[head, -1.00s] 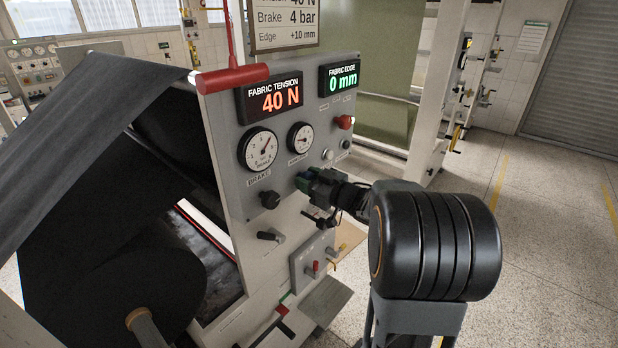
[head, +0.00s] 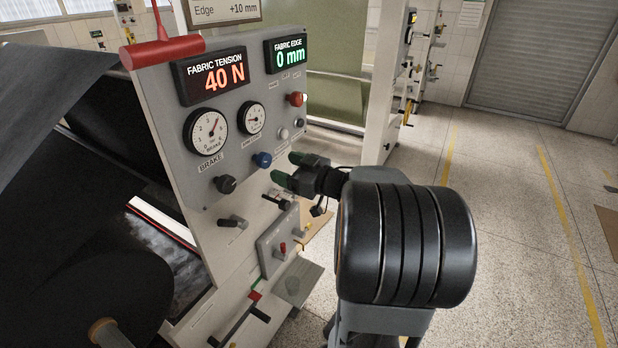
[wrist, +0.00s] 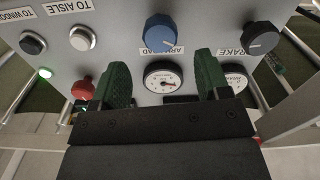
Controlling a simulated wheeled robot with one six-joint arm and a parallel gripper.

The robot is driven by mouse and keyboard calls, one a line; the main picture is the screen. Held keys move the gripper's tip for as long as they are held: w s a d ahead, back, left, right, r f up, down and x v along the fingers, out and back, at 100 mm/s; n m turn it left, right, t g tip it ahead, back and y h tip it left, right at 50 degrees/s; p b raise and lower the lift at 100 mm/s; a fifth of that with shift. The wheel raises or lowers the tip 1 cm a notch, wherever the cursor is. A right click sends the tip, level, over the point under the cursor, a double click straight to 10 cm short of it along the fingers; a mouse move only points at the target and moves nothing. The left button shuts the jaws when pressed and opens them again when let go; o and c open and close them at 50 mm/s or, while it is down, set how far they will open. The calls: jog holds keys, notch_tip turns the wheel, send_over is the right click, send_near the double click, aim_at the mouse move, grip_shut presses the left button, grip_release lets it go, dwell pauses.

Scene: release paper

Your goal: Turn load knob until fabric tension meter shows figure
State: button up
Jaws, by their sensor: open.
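The fabric tension meter (head: 213,77) shows 40 N in orange digits. The blue load knob (head: 262,160) sticks out of the grey panel below the small gauge; in the wrist view the blue knob (wrist: 161,33) is at upper middle, above its partly covered label. My gripper (head: 289,168) has green fingertips and is open and empty, just right of the blue knob and apart from it. In the wrist view the gripper (wrist: 162,80) has its fingers spread below the knob, with the small gauge (wrist: 163,77) showing between them.
The black brake knob (head: 225,184) and brake gauge (head: 207,130) are left of the blue knob. The fabric edge meter (head: 287,53) reads 0 mm. A red button (head: 297,99) and smaller buttons are at right. Levers stick out below. Open floor lies right.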

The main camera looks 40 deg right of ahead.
jog(key=v, duration=0.6)
jog(key=shift+s+b, duration=0.3)
jog(key=shift+b, duration=0.15)
jog(key=shift+d, duration=0.15)
jog(key=d+f+m+g+h, duration=0.1)
jog(key=d+f+m+h, duration=0.15)
jog(key=d+h, duration=0.4)
jog(key=d+f+m+g+h, duration=0.1)
jog(key=d+f+m+h, duration=0.1)
jog(key=d+m+h, duration=0.4)
jog(key=s+a+f+m+g+h, duration=0.2)
jog(key=s+f+g+h, duration=0.15)
jog(key=g, duration=0.25)
jog(key=s+a+n+g+y, duration=0.2)
jog(key=s+a+y, duration=0.1)
jog(key=a, duration=1)
jog(key=s+a+f+n+g+y, duration=0.1)
jog(key=a+y, duration=0.4)
jog(key=a, duration=0.8)
jog(key=shift+s+a+n+g, duration=0.4)
jog(key=shift+s+n+g, duration=0.15)
jog(key=shift+s, duration=0.35)
jog(key=shift+f, duration=0.15)
